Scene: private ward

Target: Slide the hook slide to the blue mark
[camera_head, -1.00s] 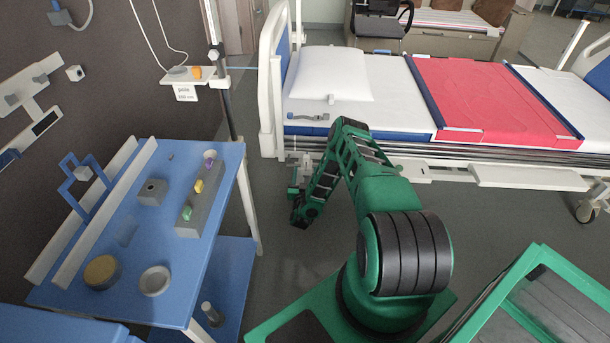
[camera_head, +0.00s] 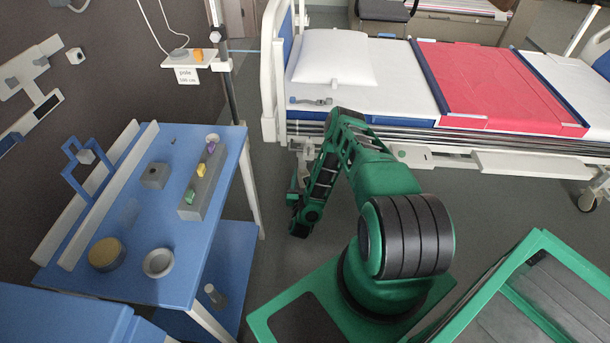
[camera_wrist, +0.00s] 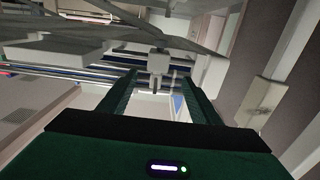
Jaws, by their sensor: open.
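In the wrist view, a pale block (camera_wrist: 158,64) with a short grey piece (camera_wrist: 157,84) hanging from it sits beyond the fingertips, below the bed frame. It may be the hook slide, but I cannot tell for sure. I cannot make out a clear blue mark. My gripper (camera_wrist: 160,92) is open, with its two green fingers on either side of the grey piece in the picture and nothing visibly held. In the head view my arm reaches down by the head end of the bed (camera_head: 440,152), and its fingers are hidden or too small to tell.
A blue table (camera_head: 130,215) at left carries a grey block with coloured knobs (camera_head: 203,185), a round dish (camera_head: 158,263) and white rails (camera_head: 95,205). A pole with a small shelf (camera_head: 190,57) stands behind it.

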